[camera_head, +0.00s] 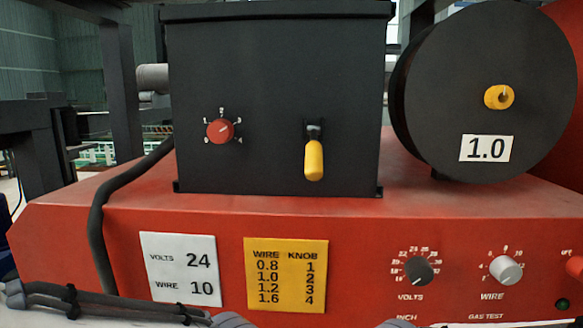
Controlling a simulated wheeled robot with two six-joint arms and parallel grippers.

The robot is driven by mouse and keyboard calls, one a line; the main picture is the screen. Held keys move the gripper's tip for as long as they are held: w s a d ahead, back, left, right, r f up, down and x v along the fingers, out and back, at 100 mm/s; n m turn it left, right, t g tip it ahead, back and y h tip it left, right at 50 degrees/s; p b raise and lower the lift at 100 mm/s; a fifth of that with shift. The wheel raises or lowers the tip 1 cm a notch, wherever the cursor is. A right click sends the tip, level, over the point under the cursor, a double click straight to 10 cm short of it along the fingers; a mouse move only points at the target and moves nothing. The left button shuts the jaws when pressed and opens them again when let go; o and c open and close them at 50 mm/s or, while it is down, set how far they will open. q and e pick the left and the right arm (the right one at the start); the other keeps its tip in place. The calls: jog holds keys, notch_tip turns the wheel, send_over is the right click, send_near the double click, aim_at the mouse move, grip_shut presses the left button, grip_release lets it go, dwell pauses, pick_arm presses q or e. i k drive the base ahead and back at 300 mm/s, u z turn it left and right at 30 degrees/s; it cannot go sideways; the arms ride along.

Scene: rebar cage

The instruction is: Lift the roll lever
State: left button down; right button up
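The lever (314,160) has a yellow handle and sits on the front of a black box (270,100). Its handle hangs down from a dark pivot mount (314,129). Nothing touches it. Part of my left arm with dark cables (100,301) shows at the bottom left edge, well below and left of the lever. Neither of my grippers can be made out in this view.
A red knob (220,131) with a dial is left of the lever. A black wire spool (450,100) marked 1.0 stands right of the box. The red machine (360,225) below carries white and yellow labels and knobs. A thick black cable (97,230) runs down at left.

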aim_at(313, 168)
jog(key=z, duration=1.8)
jog(key=k, duration=0.75)
jog(key=u, duration=1.95)
